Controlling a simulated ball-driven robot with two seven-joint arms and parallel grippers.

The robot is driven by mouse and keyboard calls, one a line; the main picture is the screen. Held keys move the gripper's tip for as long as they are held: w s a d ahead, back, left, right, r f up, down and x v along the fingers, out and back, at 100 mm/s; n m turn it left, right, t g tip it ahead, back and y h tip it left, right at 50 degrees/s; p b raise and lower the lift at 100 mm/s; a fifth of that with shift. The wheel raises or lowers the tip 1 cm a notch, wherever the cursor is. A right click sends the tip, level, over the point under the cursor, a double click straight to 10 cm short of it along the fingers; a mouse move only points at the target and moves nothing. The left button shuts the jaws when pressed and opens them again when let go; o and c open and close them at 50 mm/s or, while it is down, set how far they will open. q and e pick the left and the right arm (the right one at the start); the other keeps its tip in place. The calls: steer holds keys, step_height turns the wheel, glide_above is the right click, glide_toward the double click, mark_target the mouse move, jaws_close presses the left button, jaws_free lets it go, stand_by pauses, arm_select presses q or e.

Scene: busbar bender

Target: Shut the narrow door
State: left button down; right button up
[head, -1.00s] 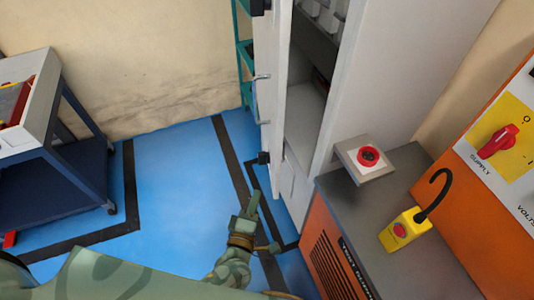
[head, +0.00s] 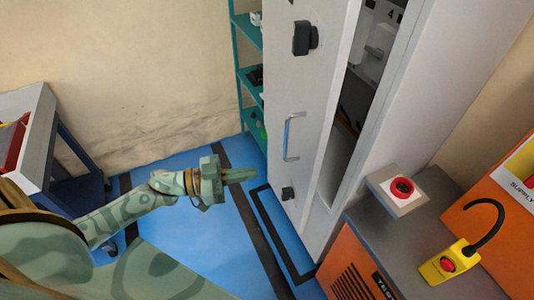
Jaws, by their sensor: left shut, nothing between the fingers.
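The narrow door (head: 292,103) is the tall light-grey panel of the grey cabinet (head: 421,75). It stands partly open, with a dark gap and inside shelves showing at its right. It has a metal bar handle (head: 288,136) and black fittings (head: 304,38) above and below the handle. My left gripper (head: 252,173) is shut and empty. It points right toward the lower part of the door, left of the handle and seemingly apart from it. My right gripper is not in view.
A grey bench with an orange front (head: 357,272) stands right of the cabinet, bearing a red emergency button (head: 401,188) and a yellow hooked pendant (head: 447,263). Teal shelves (head: 246,75) stand behind the door. A workbench (head: 35,140) is at left. Blue floor lies between.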

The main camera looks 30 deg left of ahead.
mark_target(307, 162)
arm_select(q)
steer(key=x, duration=1.2)
steer(key=shift+w+f, duration=0.15)
steer(key=shift+d, duration=0.1)
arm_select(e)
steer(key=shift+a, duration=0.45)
arm_select(q)
steer(key=shift+w, duration=0.1)
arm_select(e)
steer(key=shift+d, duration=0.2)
